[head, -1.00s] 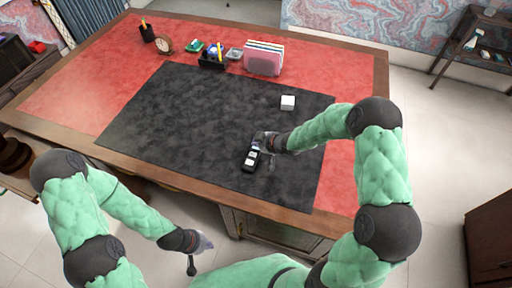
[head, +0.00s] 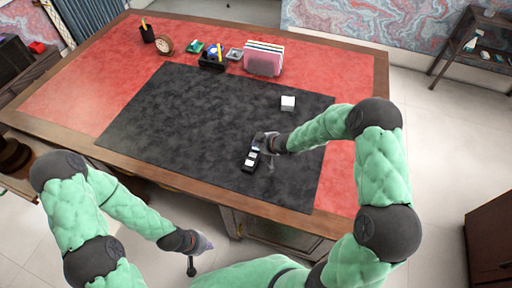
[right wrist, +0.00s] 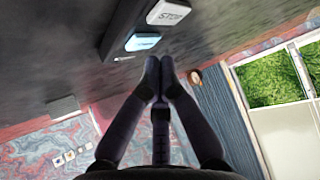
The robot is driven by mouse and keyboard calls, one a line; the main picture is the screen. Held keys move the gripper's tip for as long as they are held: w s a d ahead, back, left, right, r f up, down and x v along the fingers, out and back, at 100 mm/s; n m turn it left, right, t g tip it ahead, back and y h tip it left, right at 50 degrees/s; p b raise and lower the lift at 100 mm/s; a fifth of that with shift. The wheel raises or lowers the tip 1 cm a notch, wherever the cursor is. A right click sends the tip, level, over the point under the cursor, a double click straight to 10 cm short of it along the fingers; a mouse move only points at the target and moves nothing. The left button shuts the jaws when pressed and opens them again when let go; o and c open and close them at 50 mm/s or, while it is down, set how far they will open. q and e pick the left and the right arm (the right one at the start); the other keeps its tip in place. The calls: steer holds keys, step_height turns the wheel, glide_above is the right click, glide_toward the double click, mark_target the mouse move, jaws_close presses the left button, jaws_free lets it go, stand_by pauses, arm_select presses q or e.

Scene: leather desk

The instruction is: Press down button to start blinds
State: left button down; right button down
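A black remote (head: 249,162) with light buttons lies on the dark desk mat (head: 180,120), near its front edge. In the right wrist view the remote (right wrist: 122,25) shows a white button marked STOP (right wrist: 168,12) and a light blue button (right wrist: 142,42) whose label I cannot read. My right gripper (head: 261,146) is at the far end of the remote. In the right wrist view its fingertips (right wrist: 160,66) are together, empty, close to the blue button; I cannot tell whether they touch it. My left gripper (head: 199,256) hangs off the desk's front; its opening is unclear.
A small white box (head: 288,103) stands on the mat beyond the remote. At the back of the desk are a pink file holder (head: 262,62), a black organizer (head: 211,62), a clock (head: 166,46) and a pen cup (head: 147,35). The mat left of the remote is clear.

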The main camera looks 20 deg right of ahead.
steer(key=shift+f, duration=0.1)
steer(key=shift+f+b, duration=0.3)
